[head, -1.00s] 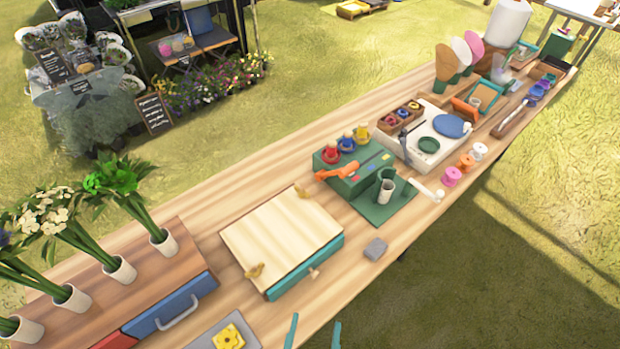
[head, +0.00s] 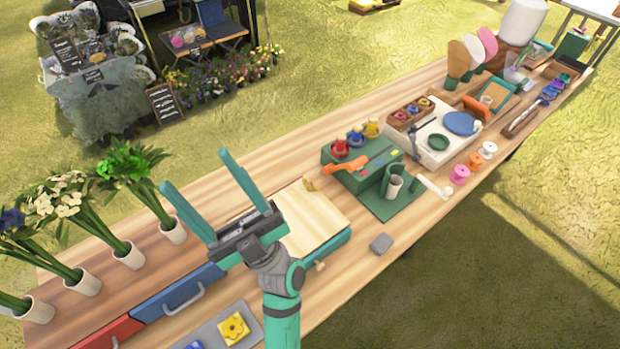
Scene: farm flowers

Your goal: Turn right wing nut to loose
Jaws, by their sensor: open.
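A wooden press with a pale top board (head: 318,218) and a teal lower part lies on the table. One tan wing nut (head: 311,184) shows at the board's far right corner. The other wing nut is hidden behind my gripper. Whether either is tight or loose cannot be told. My gripper (head: 197,171) is open and empty. Its two teal fingers point up and left in the picture, left of the visible wing nut. My gripper and arm cover the press's left part.
Vases of flowers (head: 130,257) stand on the left. A blue drawer (head: 182,292) and a tray (head: 205,335) with a yellow flower block are nearby. A green tool stand (head: 362,165) is right of the press, with a grey block (head: 381,243) in front. Bare table lies behind the press.

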